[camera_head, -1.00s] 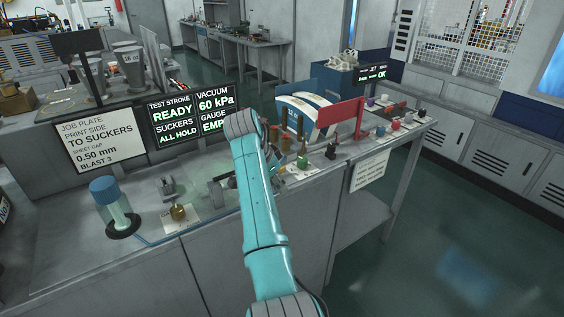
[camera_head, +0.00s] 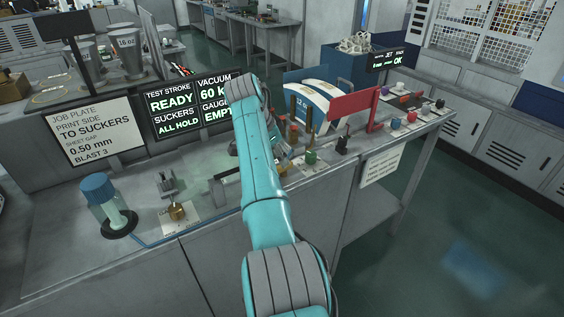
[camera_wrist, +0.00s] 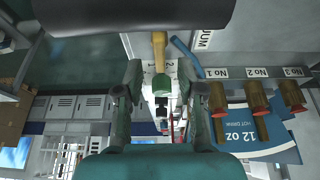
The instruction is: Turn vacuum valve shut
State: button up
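My gripper (camera_wrist: 161,75) is open in the wrist view, its two dark fingers standing apart. A brass stem with a green end (camera_wrist: 160,82), seemingly the vacuum valve's handle, shows between the fingers, with gaps on both sides. A partly cut-off label ending in "UM" (camera_wrist: 204,40) and a blue hose (camera_wrist: 184,56) lie beside it. In the head view my arm hides most of the gripper, which is low over the bench. A green knob (camera_head: 311,157) stands just right of it. The display (camera_head: 215,95) shows vacuum 60, suckers all hold.
Brass pieces marked No 1 (camera_wrist: 217,100), No 2 and No 3 stand close beside the gripper.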

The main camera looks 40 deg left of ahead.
jog(key=shift+x, duration=1.5)
grip_shut()
jog(key=shift+n, duration=0.4)
jog(key=n+y, duration=0.1)
jog(key=n, duration=0.2)
jog(key=shift+d+n+t+y, duration=0.15)
jog(key=shift+n+t+y, duration=0.15)
jog(key=shift+y, duration=0.1)
jog(key=n+y, duration=0.1)
jog(key=n, duration=0.3)
jog(key=shift+n+y, duration=0.3)
jog(key=shift+y, duration=0.1)
jog(key=n, duration=0.2)
jog(key=n+g+y, duration=0.1)
jog(key=n, duration=0.1)
jog(key=shift+w+d+n, duration=0.1)
jog(key=shift+d+n, duration=0.05)
jog(key=shift+n, duration=0.15)
jog(key=shift+n+g+y, duration=0.6)
jog(key=shift+n+g, duration=0.3)
jog(key=shift+n, duration=1.3)
